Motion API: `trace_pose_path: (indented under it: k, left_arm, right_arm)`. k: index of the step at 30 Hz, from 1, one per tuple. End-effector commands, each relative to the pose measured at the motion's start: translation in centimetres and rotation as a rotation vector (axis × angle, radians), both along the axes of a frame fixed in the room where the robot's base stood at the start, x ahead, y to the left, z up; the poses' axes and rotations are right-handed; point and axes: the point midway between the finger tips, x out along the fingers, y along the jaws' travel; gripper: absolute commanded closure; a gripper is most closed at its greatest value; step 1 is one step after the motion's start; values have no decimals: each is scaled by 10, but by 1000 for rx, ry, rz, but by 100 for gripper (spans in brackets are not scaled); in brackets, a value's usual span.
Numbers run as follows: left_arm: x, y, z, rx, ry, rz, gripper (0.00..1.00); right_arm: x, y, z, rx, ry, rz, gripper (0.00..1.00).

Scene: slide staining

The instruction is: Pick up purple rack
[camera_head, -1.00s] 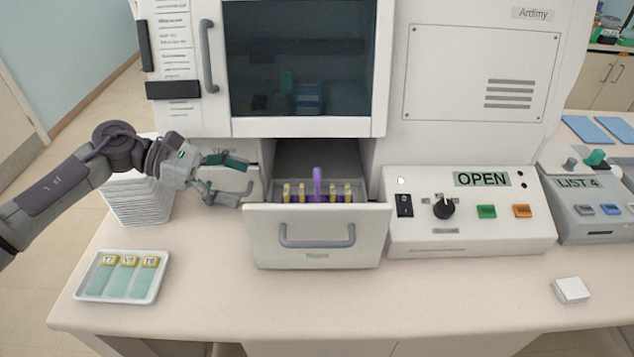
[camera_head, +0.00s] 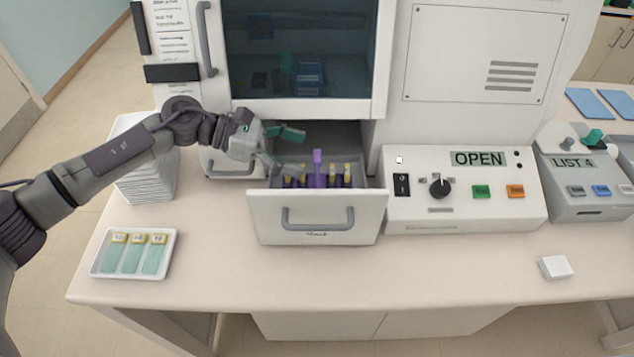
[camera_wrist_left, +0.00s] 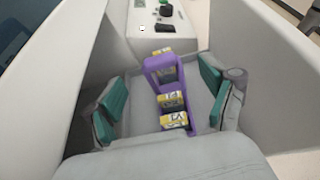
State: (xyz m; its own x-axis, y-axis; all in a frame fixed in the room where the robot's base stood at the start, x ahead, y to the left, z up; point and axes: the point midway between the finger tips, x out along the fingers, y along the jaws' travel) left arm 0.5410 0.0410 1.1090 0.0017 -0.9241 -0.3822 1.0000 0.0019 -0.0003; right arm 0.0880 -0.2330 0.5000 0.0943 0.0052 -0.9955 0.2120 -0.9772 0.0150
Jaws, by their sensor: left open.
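The purple rack (camera_head: 318,168) stands upright in the open drawer (camera_head: 315,218) of the white machine. It has a tall purple handle and holds several slides with yellow labelled ends. In the left wrist view the rack (camera_wrist_left: 154,73) lies between the two teal-padded fingers, with clear gaps on both sides. My left gripper (camera_head: 292,153) is open and empty at the drawer's left side, its fingers reaching over the drawer toward the rack. It also shows in the left wrist view (camera_wrist_left: 165,103). The rack's lower part is hidden by the drawer front. My right gripper is not in view.
A control panel reading OPEN (camera_head: 465,215) stands right of the drawer. A small white box (camera_head: 555,267) sits at the right.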

Motion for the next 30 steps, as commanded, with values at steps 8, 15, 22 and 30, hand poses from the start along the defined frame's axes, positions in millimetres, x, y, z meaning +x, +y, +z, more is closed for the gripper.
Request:
trace_pose_path:
  k: [8, 15, 22, 30]
  left_arm:
    - [-1, -39, -7, 0, 0, -3, 16]
    - [0, -43, -11, 0, -1, -1, 16]
    - [0, -42, -11, 0, -1, -1, 45]
    - [0, -42, -11, 0, -1, -1, 90]
  right_arm:
    - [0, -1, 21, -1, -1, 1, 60]
    - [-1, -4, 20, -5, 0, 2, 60]
    - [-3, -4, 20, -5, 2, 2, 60]
    - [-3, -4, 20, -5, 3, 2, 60]
